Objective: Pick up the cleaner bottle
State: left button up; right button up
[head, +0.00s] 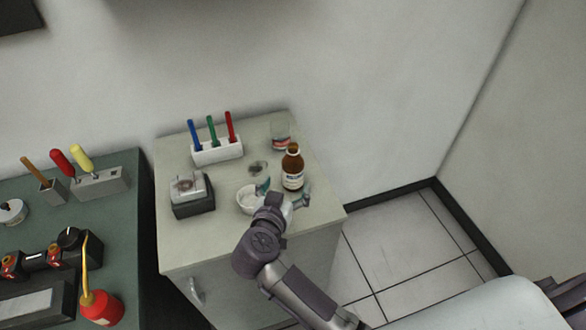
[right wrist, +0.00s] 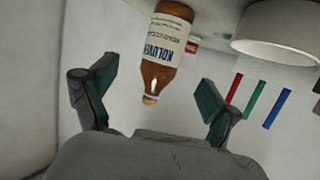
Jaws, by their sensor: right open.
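The cleaner bottle (head: 292,170) is brown with a white label and stands upright near the right side of the pale cabinet top. In the right wrist view the bottle (right wrist: 168,48) appears upside down, neck toward the gripper, between the two fingers in the picture. My right gripper (head: 286,193) is open and empty, just in front of the bottle in the head view. No finger visibly touches it. Its spread fingers also show in the right wrist view (right wrist: 157,82). My left gripper is not in view.
A white bowl (head: 247,200) sits close left of my right gripper. A clear jar (head: 281,132) stands behind the bottle. A white rack (head: 217,151) holds blue, green and red pens. A grey-black device (head: 192,195) is at left. A green bench (head: 130,200) with tools adjoins.

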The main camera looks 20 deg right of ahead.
aim_at(291, 175)
jog(key=x, duration=0.4)
jog(key=shift+w+d+f+p, duration=0.1)
jog(key=shift+w+p, duration=0.2)
jog(key=shift+w, duration=0.05)
jog(key=x, duration=0.4)
jog(key=shift+w+f, duration=0.1)
jog(key=shift+f, duration=0.3)
jog(key=shift+c, duration=0.4)
jog(key=shift+r, duration=0.1)
jog(key=c, duration=1.4)
jog(key=shift+r, duration=0.2)
jog(key=shift+r, duration=1.8)
jog(key=shift+s+d+r, duration=0.75)
jog(key=shift+s+r, duration=0.4)
jog(key=shift+s, duration=0.65)
jog(key=shift+s+d+r, duration=0.7)
jog(key=shift+s+r, duration=0.45)
jog(key=shift+s, duration=0.6)
jog(key=shift+s+d+r, duration=0.75)
jog(key=shift+s+r, duration=0.4)
jog(key=shift+s, duration=0.65)
